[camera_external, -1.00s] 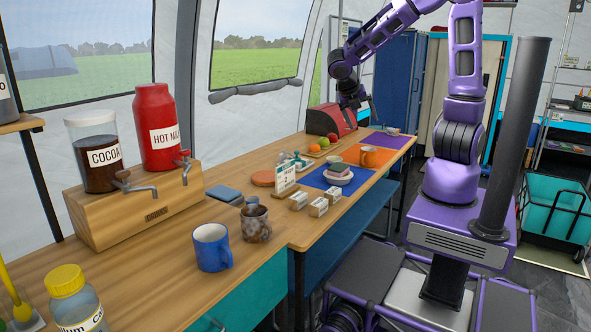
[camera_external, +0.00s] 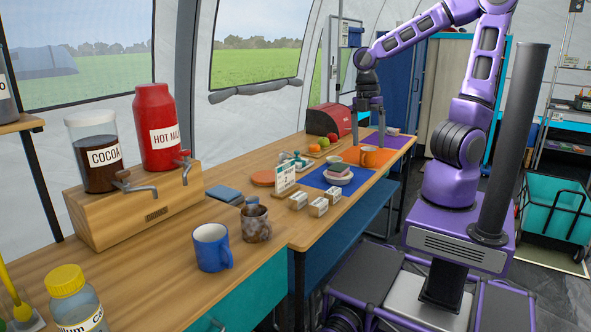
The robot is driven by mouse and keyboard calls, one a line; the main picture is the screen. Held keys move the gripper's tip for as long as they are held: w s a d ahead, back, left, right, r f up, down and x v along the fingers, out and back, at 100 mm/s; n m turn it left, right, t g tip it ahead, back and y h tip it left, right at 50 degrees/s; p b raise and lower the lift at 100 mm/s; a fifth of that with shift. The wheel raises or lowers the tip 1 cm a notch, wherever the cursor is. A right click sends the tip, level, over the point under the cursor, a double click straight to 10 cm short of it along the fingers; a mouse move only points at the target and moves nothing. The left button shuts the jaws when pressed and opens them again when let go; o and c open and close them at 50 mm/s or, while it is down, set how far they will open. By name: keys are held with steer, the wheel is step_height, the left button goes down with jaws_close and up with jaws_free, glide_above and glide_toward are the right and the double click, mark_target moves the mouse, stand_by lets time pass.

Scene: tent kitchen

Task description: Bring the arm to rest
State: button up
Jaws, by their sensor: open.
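My gripper (camera_external: 368,136) hangs at the end of my purple arm, pointing down over the far part of the wooden counter, near the orange mat (camera_external: 385,151). Its two dark fingers are apart and nothing shows between them. An orange mug (camera_external: 368,157) stands on the orange mat just below and in front of the fingers. I cannot tell from this view how far the fingertips are above the mat. My arm reaches up from its base, bends over and comes down to the gripper.
A red bread box (camera_external: 325,121) and several fruits (camera_external: 323,141) are left of my gripper. A blue mat (camera_external: 330,187) holds stacked bowls (camera_external: 338,175). Nearer are small white boxes (camera_external: 318,207), a speckled mug (camera_external: 256,225), a blue mug (camera_external: 211,247) and the cocoa dispenser (camera_external: 96,152).

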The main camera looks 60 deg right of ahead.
step_height(320, 180, up, 13)
steer(key=a+m+t+p, duration=0.1)
steer(key=m+t, duration=0.2)
steer(key=m, duration=0.5)
steer(key=s+a+m+t+p, duration=0.1)
steer(key=m+t, duration=0.3)
steer(key=m, duration=0.5)
steer(key=shift+s+a+f+p, duration=0.15)
steer(key=shift+a+p, duration=0.25)
steer(key=shift+a, duration=0.05)
